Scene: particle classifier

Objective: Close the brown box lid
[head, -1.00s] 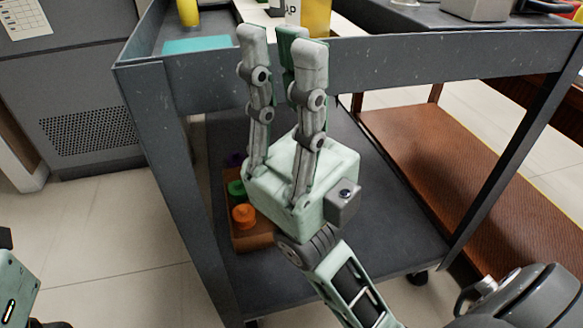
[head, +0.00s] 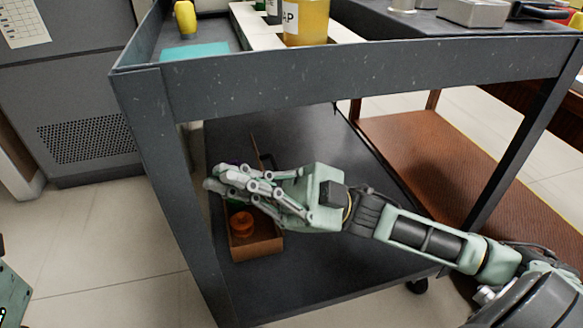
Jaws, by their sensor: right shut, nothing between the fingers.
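The brown box (head: 262,247) is on the lower shelf of the grey cart. Its near part shows, with an orange knobbed piece (head: 241,224) inside. A thin brown panel (head: 256,152), seemingly the lid, stands raised behind my right gripper, so the box looks open. My right gripper (head: 212,178) is shut and empty. It lies across the box's far part, fingers pointing left, and hides much of the box and panel. I cannot tell whether it touches either. Only a sliver of my left arm shows at the lower left edge; its fingers are not seen.
The cart's upper tray (head: 360,85) hangs above my right arm, and its front left leg (head: 180,195) stands left of the box. The lower shelf (head: 320,275) is clear to the right of the box. A yellow bottle (head: 307,22) stands on top.

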